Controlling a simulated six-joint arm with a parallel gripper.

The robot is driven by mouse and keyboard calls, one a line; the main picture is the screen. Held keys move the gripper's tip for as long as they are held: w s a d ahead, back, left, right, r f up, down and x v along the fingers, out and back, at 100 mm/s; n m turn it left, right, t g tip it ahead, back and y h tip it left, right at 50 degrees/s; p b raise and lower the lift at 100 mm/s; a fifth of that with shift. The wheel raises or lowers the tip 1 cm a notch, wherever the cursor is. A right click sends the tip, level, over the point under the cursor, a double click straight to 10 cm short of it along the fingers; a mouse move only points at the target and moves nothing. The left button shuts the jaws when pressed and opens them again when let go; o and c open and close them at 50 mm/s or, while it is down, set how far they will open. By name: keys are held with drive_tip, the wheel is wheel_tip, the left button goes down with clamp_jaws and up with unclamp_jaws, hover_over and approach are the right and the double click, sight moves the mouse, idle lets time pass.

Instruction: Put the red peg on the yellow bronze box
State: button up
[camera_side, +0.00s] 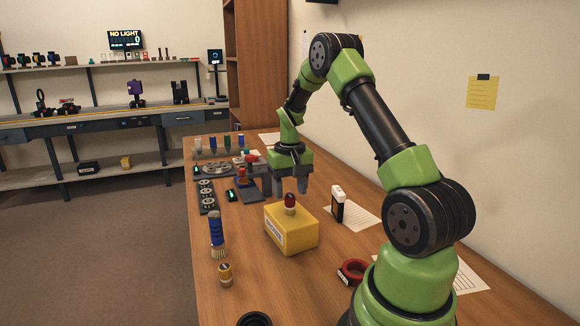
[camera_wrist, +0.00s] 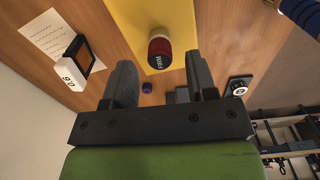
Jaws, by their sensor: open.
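The yellow box (camera_side: 287,238) sits on the wooden table; its yellow top (camera_wrist: 148,18) also shows in the wrist view. The red peg (camera_side: 290,198), dark red above a pale base, stands upright on top of the box. In the wrist view the peg (camera_wrist: 160,52) shows a label on its end and lies ahead of the gap between my fingers. My gripper (camera_side: 286,190) is open and empty, just behind the box and peg in the side view. Its two fingers (camera_wrist: 160,85) are spread wide, and neither visibly touches the peg.
A white-and-black device (camera_side: 338,204) stands right of the box, by a paper sheet. A blue-handled brush (camera_side: 216,232) and a small amber jar (camera_side: 225,274) stand left. Several small parts and trays crowd the table's far end.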

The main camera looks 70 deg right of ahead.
sight(290, 196)
wheel_tip(290, 196, up, 7)
drive_tip(key=shift+r, duration=0.2)
drive_tip(key=a+r+n+t, duration=0.2)
drive_tip(key=a+r, duration=0.6)
drive_tip(key=a, duration=0.1)
drive_tip(key=s+a+r+n+t+y, duration=0.1)
drive_tip(key=s+a+t, duration=0.1)
drive_tip(key=s+a, duration=0.4)
drive_tip(key=s+a+r+n+t+y, duration=0.1)
drive_tip(key=s+a+r+n+t, duration=0.1)
drive_tip(key=s+a, duration=0.5)
drive_tip(key=a+t, duration=0.1)
drive_tip(key=a, duration=0.3)
drive_tip(key=shift+a+r, duration=0.25)
